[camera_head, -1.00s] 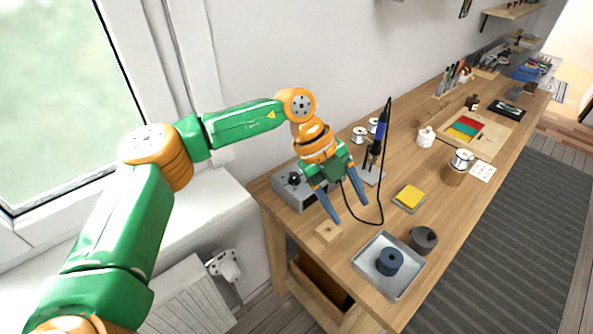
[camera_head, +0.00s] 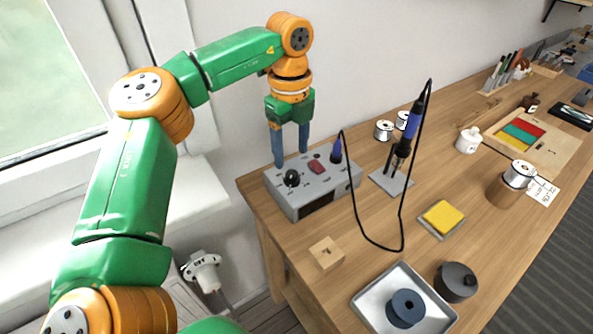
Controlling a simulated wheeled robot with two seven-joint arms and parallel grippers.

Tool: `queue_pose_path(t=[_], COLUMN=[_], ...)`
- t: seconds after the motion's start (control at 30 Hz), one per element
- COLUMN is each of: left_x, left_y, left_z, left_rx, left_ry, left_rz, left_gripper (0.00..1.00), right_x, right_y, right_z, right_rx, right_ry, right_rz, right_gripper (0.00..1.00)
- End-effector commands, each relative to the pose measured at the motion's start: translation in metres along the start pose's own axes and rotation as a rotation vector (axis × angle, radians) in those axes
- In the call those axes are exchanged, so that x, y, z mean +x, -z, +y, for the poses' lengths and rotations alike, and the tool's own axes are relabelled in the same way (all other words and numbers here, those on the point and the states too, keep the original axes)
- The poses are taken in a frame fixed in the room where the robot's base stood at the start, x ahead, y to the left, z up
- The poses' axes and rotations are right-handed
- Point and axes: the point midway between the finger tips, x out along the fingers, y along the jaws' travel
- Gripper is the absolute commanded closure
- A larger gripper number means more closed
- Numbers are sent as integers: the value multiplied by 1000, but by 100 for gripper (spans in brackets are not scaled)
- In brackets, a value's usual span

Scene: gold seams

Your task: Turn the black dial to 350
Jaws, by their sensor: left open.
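The black dial (camera_head: 291,178) is a round knob on the left part of the top of a grey soldering station (camera_head: 318,191). A red switch (camera_head: 316,167) sits to its right, and a dark display shows on the front; its digits are too small to read. My left gripper (camera_head: 291,160) points down with its two blue-grey fingers apart and empty. Its fingertips appear just behind and above the dial; I cannot tell if they touch the station. My right gripper is not in view.
A blue soldering iron (camera_head: 410,125) stands upright in its holder, its black cable (camera_head: 365,235) looping across the bench. A yellow sponge (camera_head: 443,216), a wooden block (camera_head: 327,252) and a metal tray (camera_head: 364,298) lie nearer. The window wall is at left.

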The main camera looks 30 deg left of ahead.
Motion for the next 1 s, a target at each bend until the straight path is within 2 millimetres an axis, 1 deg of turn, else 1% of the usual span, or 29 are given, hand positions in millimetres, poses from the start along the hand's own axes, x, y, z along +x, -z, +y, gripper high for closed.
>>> queue_pose_path(t=[0.1,0.2,0.3,0.4,0.57,0.67,0.7,0.77,0.8,0.83,1.0], left_x=[23,41,53,57,58,57,57,57,57,57,57], left_y=[0,0,0,0,0,0,0,0,0,0,0], left_z=[1,1,1,1,1,0,0,0,0,0,0], left_rx=[0,1,-1,-1,-1,-1,0,0,0,0,3], left_ry=[-5,-4,-2,-1,0,0,0,0,0,0,0], left_rz=[1,2,1,1,1,1,1,1,1,1,1], left_gripper=[34,34,34,34,34,59,69,86,96,100,100], right_x=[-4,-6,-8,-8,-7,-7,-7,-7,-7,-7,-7], right_y=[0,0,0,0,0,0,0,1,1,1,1], right_z=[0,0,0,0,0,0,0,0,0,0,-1], right_rx=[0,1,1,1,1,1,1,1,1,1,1], right_ry=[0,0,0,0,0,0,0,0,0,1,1], right_rz=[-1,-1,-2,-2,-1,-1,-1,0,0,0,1], right_gripper=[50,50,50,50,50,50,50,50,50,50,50])
